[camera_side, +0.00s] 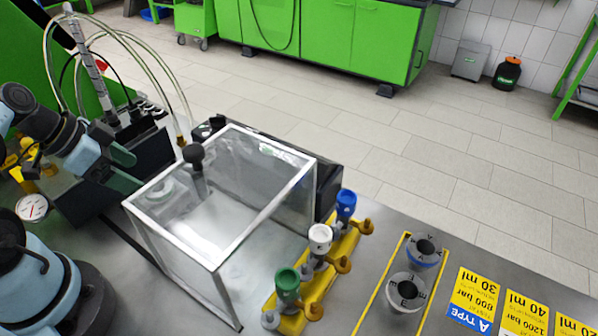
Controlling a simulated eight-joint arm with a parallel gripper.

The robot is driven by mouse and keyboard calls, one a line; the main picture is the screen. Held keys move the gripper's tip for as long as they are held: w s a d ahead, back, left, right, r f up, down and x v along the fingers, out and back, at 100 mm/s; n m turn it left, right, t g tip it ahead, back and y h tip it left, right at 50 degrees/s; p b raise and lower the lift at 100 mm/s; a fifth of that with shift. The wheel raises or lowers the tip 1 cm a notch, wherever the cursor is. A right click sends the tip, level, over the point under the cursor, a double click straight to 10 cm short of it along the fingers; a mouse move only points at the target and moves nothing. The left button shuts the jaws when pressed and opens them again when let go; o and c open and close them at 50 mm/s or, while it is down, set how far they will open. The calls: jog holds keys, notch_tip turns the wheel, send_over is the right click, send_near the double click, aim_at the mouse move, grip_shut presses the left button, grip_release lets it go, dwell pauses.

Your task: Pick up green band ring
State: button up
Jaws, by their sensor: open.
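No ring with a green band can be made out in this view. A grey-white ring-like cup (407,292) and a cup with a blue band (424,252) stand upright inside a yellow outline at the right of the bench. Both have dark marks on top. My gripper (137,172) is at the left, beside the clear box and well away from the cups. Its two dark green fingers are apart, with nothing seen between them.
Yellow-and-blue label cards (473,297) lie at the right. Hoses (180,100) rise at the left.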

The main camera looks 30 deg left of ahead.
jog(key=shift+x, duration=2.55)
jog(key=c, duration=1.3)
jog(key=shift+o, duration=0.2)
jog(key=shift+r, duration=0.25)
